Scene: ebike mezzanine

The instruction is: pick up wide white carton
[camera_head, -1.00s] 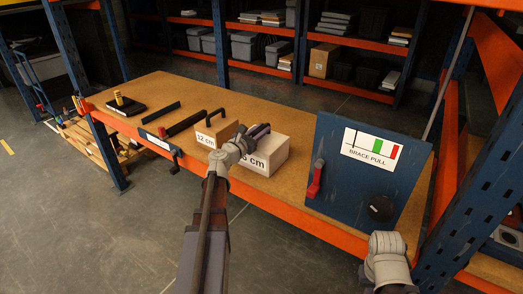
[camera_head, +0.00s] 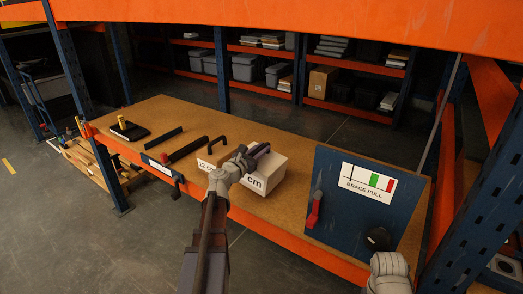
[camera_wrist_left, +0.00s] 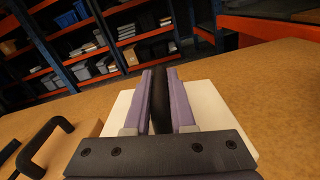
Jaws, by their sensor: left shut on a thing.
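The wide white carton (camera_head: 269,170) sits on the brown bench top, left of the blue panel. Part of its printed label, ending in "cm", shows on its front. My left gripper (camera_head: 259,150) reaches over its top. In the left wrist view the gripper (camera_wrist_left: 160,80) is shut on a dark handle (camera_wrist_left: 161,112) that stands on the white carton (camera_wrist_left: 210,105). Whether the carton is clear of the bench cannot be told.
A smaller brown carton with a dark handle (camera_head: 216,152) stands close on the left. The blue BRACE PULL panel (camera_head: 365,210) with a red lever (camera_head: 314,212) stands on the right. An orange beam (camera_head: 290,20) crosses above. Behind the cartons the bench top (camera_head: 250,125) is clear.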

